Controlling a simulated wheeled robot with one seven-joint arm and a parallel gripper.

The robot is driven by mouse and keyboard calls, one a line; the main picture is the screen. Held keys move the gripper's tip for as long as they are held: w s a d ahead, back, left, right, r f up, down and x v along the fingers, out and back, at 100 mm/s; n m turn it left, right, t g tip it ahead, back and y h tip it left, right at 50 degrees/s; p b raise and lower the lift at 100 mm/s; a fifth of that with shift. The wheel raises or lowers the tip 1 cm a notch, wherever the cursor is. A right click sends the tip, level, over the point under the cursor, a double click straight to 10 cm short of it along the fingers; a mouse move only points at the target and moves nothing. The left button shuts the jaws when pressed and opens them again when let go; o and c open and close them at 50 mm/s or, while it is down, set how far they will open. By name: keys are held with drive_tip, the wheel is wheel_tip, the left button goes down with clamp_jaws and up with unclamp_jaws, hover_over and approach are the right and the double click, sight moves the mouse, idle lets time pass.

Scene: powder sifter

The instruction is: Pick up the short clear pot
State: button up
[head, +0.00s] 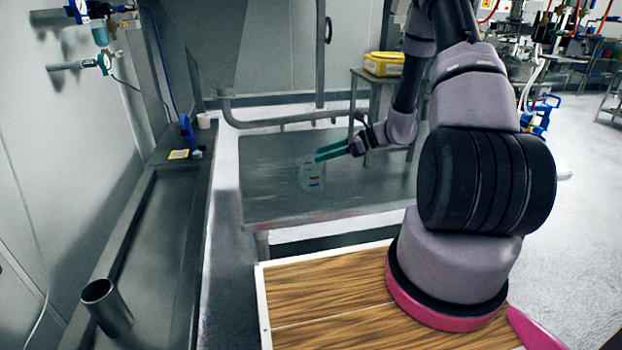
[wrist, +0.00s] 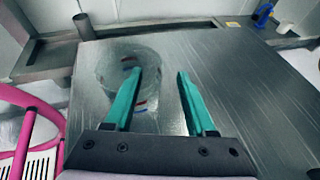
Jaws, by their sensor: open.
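The short clear pot (head: 311,177) stands on the metal table (head: 265,205) in the head view, see-through with small red and blue marks. In the wrist view the pot (wrist: 110,71) shows behind and to the left of the left finger, which hides part of it. My gripper (head: 317,154) has teal fingers and is at the pot's upper right in the head view. Whether a finger touches the pot I cannot tell.
A steel ledge (head: 150,230) runs along the left wall, with a metal tube (head: 107,305) at its near end. A blue tool (head: 189,130) and a white cup (head: 204,120) stand at its far end. A yellow box (head: 384,64) sits behind. The table around the pot is clear.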

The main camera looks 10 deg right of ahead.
sight(305, 159)
drive_tip(key=x, duration=0.4)
drive_tip(key=shift+s+a+f, duration=0.1)
drive_tip(key=shift+s+a, duration=0.05)
drive_tip(key=shift+a, duration=0.15)
clamp_jaws()
